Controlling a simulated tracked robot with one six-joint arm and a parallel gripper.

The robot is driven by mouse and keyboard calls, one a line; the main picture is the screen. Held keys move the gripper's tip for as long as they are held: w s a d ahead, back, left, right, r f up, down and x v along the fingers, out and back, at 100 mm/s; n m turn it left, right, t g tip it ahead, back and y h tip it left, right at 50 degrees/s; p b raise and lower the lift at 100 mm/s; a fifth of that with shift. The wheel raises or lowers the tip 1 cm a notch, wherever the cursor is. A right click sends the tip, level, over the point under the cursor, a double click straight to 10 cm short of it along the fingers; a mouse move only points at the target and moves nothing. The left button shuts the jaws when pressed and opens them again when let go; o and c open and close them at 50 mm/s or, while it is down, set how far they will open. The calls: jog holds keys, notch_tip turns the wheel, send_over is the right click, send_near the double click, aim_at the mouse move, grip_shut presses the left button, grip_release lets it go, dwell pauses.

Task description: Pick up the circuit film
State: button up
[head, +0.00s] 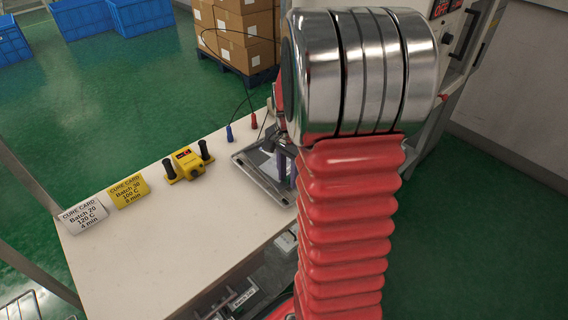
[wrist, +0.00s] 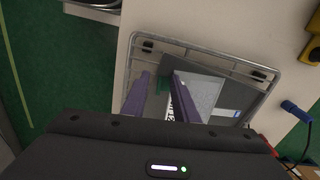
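A shallow metal-rimmed tray (wrist: 205,45) lies on the bench under my gripper. In it lies a thin dark grey sheet (wrist: 232,92) with a paler grey patch, set at a slant; it looks like the circuit film, though I cannot be sure. My gripper (wrist: 162,77) has two purple fingers standing apart over the tray. A small green patch and some white with dark lettering show between them; I see nothing clamped. In the head view the tray (head: 250,176) is partly hidden by my arm, and only a bit of purple finger shows.
On the white bench (head: 150,250) are a yellow box with two black handles (head: 187,163), a yellow cure card (head: 128,190), a white cure card (head: 83,215), and blue and red plugs (head: 229,133). The front middle of the bench is clear. Cartons and blue crates stand beyond.

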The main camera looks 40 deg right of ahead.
dwell(0.4)
grip_shut()
